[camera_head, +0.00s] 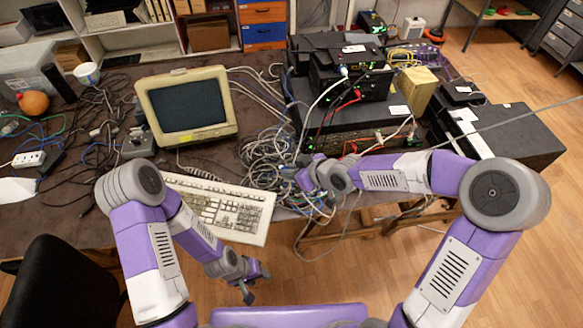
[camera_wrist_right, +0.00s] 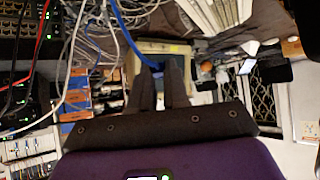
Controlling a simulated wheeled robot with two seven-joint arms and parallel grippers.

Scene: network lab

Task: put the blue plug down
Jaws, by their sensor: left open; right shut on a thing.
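My right gripper (camera_head: 306,177) is over the front edge of the table, beside the cable tangle. In the right wrist view its two dark fingers (camera_wrist_right: 160,84) are close together, shut on the blue plug (camera_wrist_right: 157,64), at the end of a blue cable (camera_wrist_right: 122,35). The fingers hide most of the plug. In the head view the plug is too small to tell apart from the cables. My left gripper (camera_head: 250,278) is open and empty, below the keyboard and in front of the table edge.
A cable tangle (camera_head: 268,160) lies on the table (camera_head: 60,225) left of my right gripper. A keyboard (camera_head: 225,205) and a monitor (camera_head: 188,105) stand further left. Stacked network devices (camera_head: 345,85) with plugged cables stand at the back right.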

